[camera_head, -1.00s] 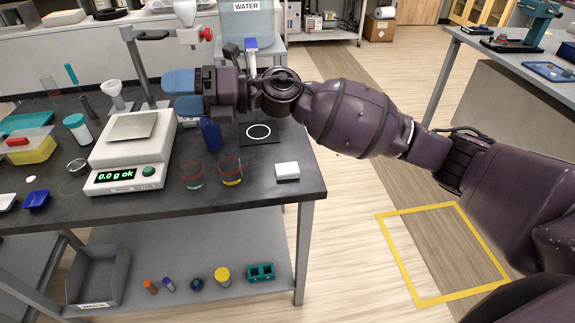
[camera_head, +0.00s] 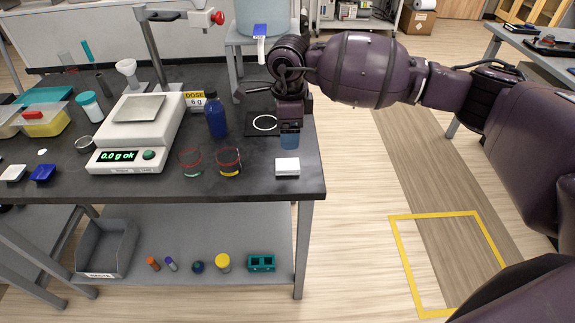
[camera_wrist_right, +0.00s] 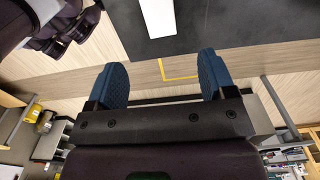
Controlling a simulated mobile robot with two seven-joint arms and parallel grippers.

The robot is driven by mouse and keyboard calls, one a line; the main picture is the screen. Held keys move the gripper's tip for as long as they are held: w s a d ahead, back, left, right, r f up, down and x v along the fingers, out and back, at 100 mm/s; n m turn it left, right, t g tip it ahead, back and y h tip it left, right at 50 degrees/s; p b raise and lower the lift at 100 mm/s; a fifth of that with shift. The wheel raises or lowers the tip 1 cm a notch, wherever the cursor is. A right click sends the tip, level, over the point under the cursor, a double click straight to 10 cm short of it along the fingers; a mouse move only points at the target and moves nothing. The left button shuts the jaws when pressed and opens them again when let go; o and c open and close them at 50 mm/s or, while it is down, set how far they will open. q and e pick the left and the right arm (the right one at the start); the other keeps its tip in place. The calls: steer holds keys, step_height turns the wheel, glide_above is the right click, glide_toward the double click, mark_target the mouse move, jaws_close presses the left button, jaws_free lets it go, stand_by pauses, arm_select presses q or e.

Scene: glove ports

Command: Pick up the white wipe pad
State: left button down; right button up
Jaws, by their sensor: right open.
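The white wipe pad (camera_head: 287,167) lies on the dark bench top near its right front corner. It also shows in the right wrist view (camera_wrist_right: 158,17), at the top edge and partly cut off. My right gripper (camera_head: 289,141) points down just behind the pad and above the bench, apart from it. In the right wrist view its two blue fingers (camera_wrist_right: 162,78) are spread wide with nothing between them. My left gripper is in neither view.
A blue bottle (camera_head: 216,117) and two glass beakers, one with yellow liquid (camera_head: 228,162), stand left of the pad. The balance (camera_head: 136,135) reads 0.0 g. A dark mat with a white ring (camera_head: 264,122) lies behind. The bench's right edge is close to the pad.

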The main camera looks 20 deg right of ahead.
mark_target(288, 164)
step_height(288, 164, down, 11)
steer(key=shift+a+r, duration=0.15)
steer(key=c, duration=1)
steer(key=shift+r, duration=0.15)
step_height(288, 164, up, 20)
stand_by(0.5)
